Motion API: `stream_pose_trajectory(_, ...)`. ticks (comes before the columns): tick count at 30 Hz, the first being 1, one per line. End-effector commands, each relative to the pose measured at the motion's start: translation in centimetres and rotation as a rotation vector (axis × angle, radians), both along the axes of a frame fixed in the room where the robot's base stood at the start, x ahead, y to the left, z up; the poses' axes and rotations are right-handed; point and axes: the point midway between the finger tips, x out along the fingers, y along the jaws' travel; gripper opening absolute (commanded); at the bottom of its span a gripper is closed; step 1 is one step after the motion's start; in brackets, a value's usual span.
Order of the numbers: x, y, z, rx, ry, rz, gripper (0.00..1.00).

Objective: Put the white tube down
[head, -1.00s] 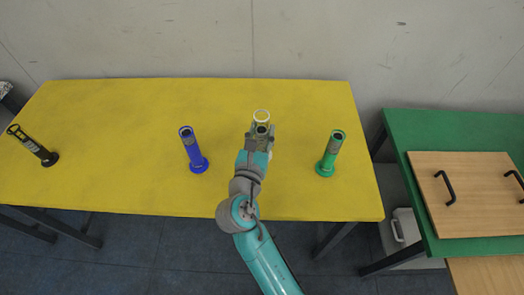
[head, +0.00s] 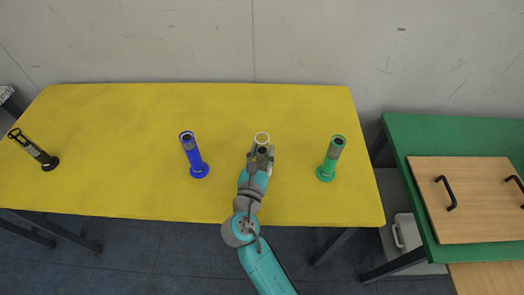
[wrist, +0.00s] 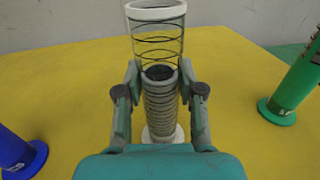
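The white tube (wrist: 158,45) is clear with dark rings, a white rim and a white base. It stands upright between the fingers of my gripper (wrist: 160,85), which is shut on it around its middle.
A blue tube (head: 194,155) stands to the left and a green tube (head: 331,158) close to the right. A black tube (head: 35,150) is at the far left. A green table (head: 440,130) with a wooden board (head: 480,195) is at right. The back of the yellow table is clear.

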Motion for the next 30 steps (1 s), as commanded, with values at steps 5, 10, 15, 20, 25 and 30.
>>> stream_pose_trajectory(5,0.0,0.0,0.0,0.0,0.0,0.0,0.62)
stream_pose_trajectory(10,0.0,0.0,0.0,0.0,0.0,0.0,0.62)
stream_pose_trajectory(15,-0.5,0.1,0.3,-0.001,0.0,0.001,0.62)
stream_pose_trajectory(20,-2.9,0.6,0.3,-0.001,0.0,0.003,0.62)
stream_pose_trajectory(25,-6.4,1.4,0.2,-0.002,0.001,0.005,0.62)
stream_pose_trajectory(30,-9.4,1.9,0.3,-0.001,0.001,0.004,0.62)
